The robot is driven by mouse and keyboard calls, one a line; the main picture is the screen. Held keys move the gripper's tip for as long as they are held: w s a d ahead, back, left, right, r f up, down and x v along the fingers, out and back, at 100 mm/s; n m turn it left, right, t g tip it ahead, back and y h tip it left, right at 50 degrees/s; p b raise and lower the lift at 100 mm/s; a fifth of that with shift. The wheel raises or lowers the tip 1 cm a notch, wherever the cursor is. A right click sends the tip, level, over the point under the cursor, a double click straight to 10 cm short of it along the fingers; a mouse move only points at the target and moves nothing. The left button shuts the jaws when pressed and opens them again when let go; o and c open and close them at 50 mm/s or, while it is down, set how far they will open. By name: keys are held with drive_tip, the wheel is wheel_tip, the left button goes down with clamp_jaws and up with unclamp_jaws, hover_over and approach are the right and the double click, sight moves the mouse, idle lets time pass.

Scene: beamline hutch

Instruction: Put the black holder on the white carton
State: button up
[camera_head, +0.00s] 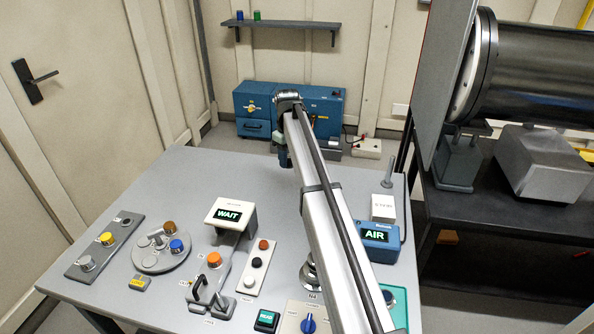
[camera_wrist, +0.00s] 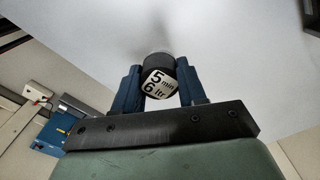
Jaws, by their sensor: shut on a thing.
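My gripper (camera_wrist: 159,75) is shut on a black rounded thing, which I take to be the black holder (camera_wrist: 153,61). A white label on it reads "5 min 6 ltr", and its far end looks pale. In the head view my gripper (camera_head: 283,158) hangs over the back part of the table, and the held thing cannot be made out there. The white carton (camera_head: 383,208) stands at the table's right side, behind the blue AIR box. It is to the right of my gripper and apart from it.
The blue AIR box (camera_head: 376,235) stands in front of the carton, with a grey post (camera_head: 388,174) behind it. The WAIT display (camera_head: 231,213), a round turntable (camera_head: 161,250) and switch panels fill the table's front and left. The grey table's back middle (camera_head: 235,172) is clear.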

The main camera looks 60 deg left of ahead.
drive_tip(key=w+d+r+m, duration=0.25)
drive_tip(key=w+d, duration=0.35)
drive_tip(key=w, duration=0.5)
wheel_tip(320, 180, up, 3)
hover_over(383, 205)
drive_tip(key=shift+f, duration=4.85)
drive_tip(key=shift+d+f, duration=0.1)
drive_tip(key=o, duration=1.1)
